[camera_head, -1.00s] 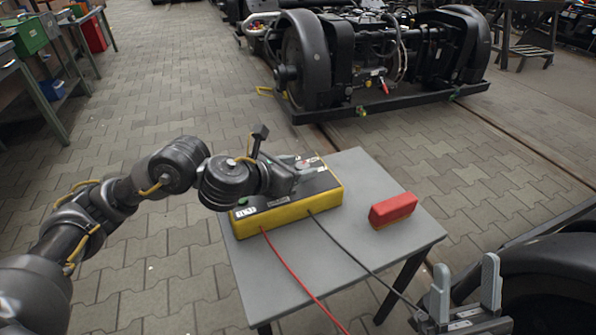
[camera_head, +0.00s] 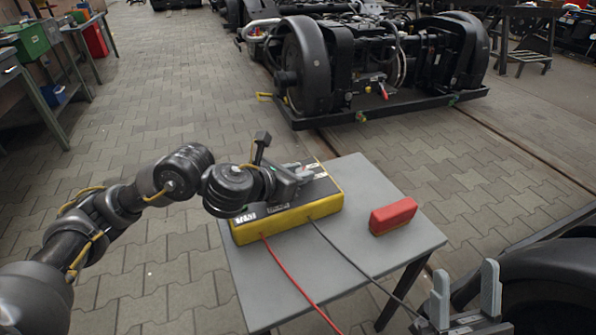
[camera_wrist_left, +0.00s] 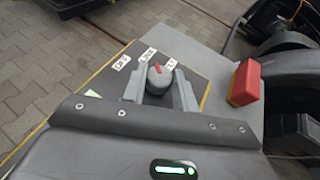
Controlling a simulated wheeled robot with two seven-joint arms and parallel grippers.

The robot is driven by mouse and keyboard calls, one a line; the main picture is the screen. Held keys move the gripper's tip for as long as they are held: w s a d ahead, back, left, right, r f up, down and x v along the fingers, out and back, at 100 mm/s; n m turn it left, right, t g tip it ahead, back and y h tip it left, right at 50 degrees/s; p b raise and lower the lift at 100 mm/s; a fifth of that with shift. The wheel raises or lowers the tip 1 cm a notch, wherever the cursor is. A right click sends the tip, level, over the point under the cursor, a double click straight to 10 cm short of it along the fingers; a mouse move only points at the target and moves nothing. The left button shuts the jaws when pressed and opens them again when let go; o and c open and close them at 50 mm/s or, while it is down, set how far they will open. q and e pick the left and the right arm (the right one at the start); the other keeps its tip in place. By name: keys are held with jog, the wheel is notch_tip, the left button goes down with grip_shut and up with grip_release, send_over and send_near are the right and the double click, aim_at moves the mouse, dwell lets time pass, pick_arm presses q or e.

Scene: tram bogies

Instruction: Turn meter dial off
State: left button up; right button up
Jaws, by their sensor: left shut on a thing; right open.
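The meter (camera_head: 322,205) is a yellow box with a black top, lying on a small grey table (camera_head: 372,187). Its round grey dial (camera_wrist_left: 158,76) with a red pointer shows in the left wrist view, with white labels around it; one reads like OFF (camera_wrist_left: 121,62). My right gripper (camera_head: 464,298) is open and empty at the lower right, off the table's front corner.
A red block (camera_head: 393,216) lies on the table right of the meter. A red cable (camera_head: 293,281) and a black cable (camera_head: 352,259) run from the meter over the table's front edge. A bogie (camera_head: 385,65) stands behind, and a dark wheel part (camera_head: 555,265) at right.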

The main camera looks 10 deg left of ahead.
pick_arm(q)
jog(key=n+y+p, duration=0.2)
jog(key=shift+s+d+r+t+p, duration=0.1)
jog(key=shift+d+r+t+p, duration=0.1)
jog(key=shift+t+p, duration=0.15)
jog(key=n+y+p, duration=0.2)
jog(key=shift+d+t+y, duration=0.1)
jog(key=shift+t+y, duration=0.2)
jog(key=shift+t, duration=0.05)
pick_arm(e)
jog(key=w+a+f+n+g+h, duration=0.1)
jog(key=w+a+f+n+g, duration=0.1)
jog(key=a+f+g, duration=0.55)
pick_arm(q)
jog(key=n+y+p, duration=0.2)
jog(key=y, duration=0.1)
jog(key=shift+d+n, duration=0.2)
jog(key=shift+n, duration=0.1)
jog(key=shift+d+f+n+y+p, duration=0.1)
jog(key=shift+f+n+y+p, duration=0.05)
jog(key=shift+n+y+p, duration=0.9)
jog(key=shift+y, duration=0.25)
pick_arm(e)
jog(key=s+d+f+m+g+h, duration=0.2)
jog(key=d+f+m+g+h, duration=0.1)
jog(key=d+f+g+h, duration=0.5)
jog(key=shift+d+f+m+g, duration=0.3)
jog(key=shift+d+f+g, duration=0.65)
jog(key=shift+d+f, duration=1.15)
